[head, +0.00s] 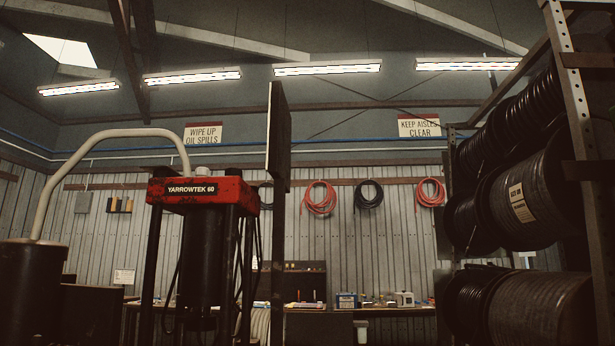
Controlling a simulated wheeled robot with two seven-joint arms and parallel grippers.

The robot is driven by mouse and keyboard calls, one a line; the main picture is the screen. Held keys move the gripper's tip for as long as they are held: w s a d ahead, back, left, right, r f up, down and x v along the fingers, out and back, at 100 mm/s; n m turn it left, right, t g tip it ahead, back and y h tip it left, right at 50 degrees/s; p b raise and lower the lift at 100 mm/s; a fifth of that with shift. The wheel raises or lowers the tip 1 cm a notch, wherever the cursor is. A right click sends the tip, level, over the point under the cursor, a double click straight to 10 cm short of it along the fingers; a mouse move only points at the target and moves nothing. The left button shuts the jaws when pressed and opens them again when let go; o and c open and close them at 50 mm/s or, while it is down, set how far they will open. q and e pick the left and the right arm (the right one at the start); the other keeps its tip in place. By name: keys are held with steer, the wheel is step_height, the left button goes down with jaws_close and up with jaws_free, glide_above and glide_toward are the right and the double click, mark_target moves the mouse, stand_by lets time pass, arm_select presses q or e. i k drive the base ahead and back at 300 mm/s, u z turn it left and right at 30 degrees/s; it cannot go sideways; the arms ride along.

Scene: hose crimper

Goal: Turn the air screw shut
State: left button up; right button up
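The hose crimper (195,250) stands left of centre in the head view. It has a red head (205,192) labelled "YARROWTEK 60", dark upright posts and a dark cylinder between them. A small pale knob or cap (202,169) sits on top of the red head; I cannot tell whether it is the air screw. I cannot make out any screw's turned position. Neither of my grippers is in view.
A rack (580,150) with large black hose reels (535,197) fills the right side. A pale curved pipe (110,135) rises from a dark drum (32,285) at left. A tall dark panel (279,140) stands beside the crimper. A cluttered bench (380,308) runs along the back wall.

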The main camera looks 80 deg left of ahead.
mark_target(199, 172)
steer(key=i, duration=0.85)
steer(key=u, duration=4.35)
